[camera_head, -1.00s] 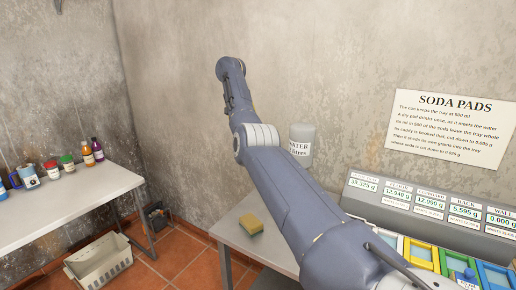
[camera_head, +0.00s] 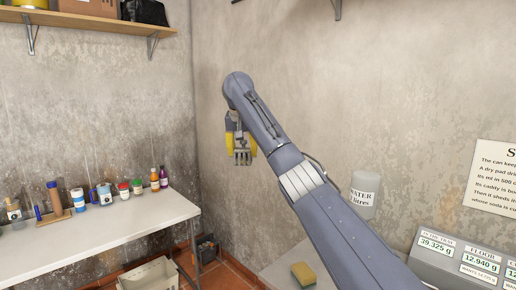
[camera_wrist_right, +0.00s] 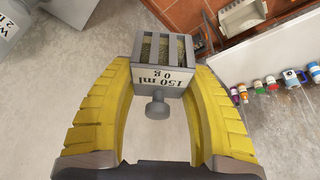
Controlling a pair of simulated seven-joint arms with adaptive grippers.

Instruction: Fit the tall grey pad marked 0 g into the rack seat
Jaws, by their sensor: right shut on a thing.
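The tall grey pad (camera_wrist_right: 161,78) shows in the right wrist view as a grey slatted holder with speckled filling, a knob and a label reading 150 ml, 0 g. It sits between the yellow fingers of my right gripper (camera_wrist_right: 157,105), which is shut on it. In the head view my right gripper (camera_head: 241,150) hangs in the air before the back wall, with the grey pad (camera_head: 242,158) at its lower end. The left gripper is not in view. I cannot pick out the rack seat in these frames.
A white table (camera_head: 110,228) at left bears several jars and bottles and a small wooden stand (camera_head: 56,215). A crate (camera_head: 150,275) stands on the floor.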

